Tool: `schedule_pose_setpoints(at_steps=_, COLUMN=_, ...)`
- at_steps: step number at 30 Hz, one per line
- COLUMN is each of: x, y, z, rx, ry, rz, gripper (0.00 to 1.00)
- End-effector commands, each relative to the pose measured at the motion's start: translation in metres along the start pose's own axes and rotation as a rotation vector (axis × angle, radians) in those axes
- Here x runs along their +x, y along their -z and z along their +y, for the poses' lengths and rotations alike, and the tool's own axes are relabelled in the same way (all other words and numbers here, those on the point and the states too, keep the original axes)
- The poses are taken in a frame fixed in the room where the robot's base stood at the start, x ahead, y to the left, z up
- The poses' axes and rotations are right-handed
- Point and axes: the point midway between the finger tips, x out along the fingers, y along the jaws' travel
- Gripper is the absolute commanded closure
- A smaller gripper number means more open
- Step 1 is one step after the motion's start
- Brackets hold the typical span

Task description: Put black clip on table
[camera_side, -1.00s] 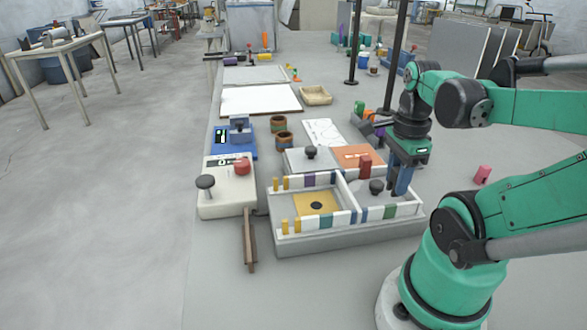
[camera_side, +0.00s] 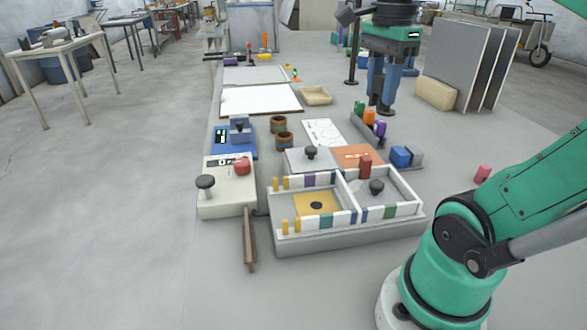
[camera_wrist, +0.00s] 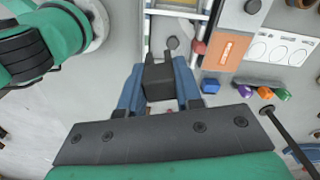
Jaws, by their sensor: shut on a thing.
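My gripper (camera_side: 381,98) is raised in the side view, its blue fingers pointing down over the far right part of the table (camera_side: 450,150). In the wrist view, my gripper (camera_wrist: 158,64) is shut on the black clip (camera_wrist: 159,82), a dark blocky piece between the two blue fingers. In the side view the clip is hard to make out between the fingers and against a black post behind them. The gripper is clear of the white-walled tray (camera_side: 345,245).
The tray has two compartments, with a black knob (camera_side: 376,187) in the right one. A red cylinder (camera_side: 365,166), a blue block (camera_side: 400,156) and a rack of coloured pieces (camera_side: 369,130) stand nearby. Grey panels (camera_side: 470,65) stand behind right. Table right of the tray is mostly bare.

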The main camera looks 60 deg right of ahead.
Motion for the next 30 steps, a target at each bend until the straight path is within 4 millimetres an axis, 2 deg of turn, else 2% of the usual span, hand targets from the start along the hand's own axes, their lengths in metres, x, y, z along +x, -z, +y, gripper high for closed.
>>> schedule_pose_setpoints(at_steps=3, x=0.003, y=-0.043, z=-0.027, rx=-0.246, ry=0.000, rz=0.000, gripper=1.00)
schedule_pose_setpoints(at_steps=5, x=0.006, y=-0.067, z=-0.036, rx=-0.367, ry=0.000, rz=0.000, gripper=1.00)
schedule_pose_setpoints(at_steps=9, x=0.015, y=-0.129, z=-0.048, rx=-0.646, ry=0.000, rz=0.000, gripper=1.00)
schedule_pose_setpoints(at_steps=15, x=0.031, y=-0.218, z=-0.036, rx=-1.007, ry=0.000, rz=0.000, gripper=1.00)
schedule_pose_setpoints(at_steps=18, x=0.038, y=-0.251, z=-0.023, rx=-1.138, ry=0.000, rz=0.000, gripper=1.00)
schedule_pose_setpoints(at_steps=21, x=0.044, y=-0.272, z=-0.012, rx=-1.227, ry=0.000, rz=0.000, gripper=1.00)
schedule_pose_setpoints(at_steps=24, x=0.048, y=-0.283, z=-0.006, rx=-1.276, ry=0.000, rz=0.000, gripper=1.00)
schedule_pose_setpoints(at_steps=26, x=0.053, y=-0.287, z=-0.004, rx=-1.289, ry=0.000, rz=0.000, gripper=1.00)
schedule_pose_setpoints(at_steps=30, x=0.078, y=-0.287, z=-0.003, rx=-1.293, ry=0.000, rz=0.000, gripper=1.00)
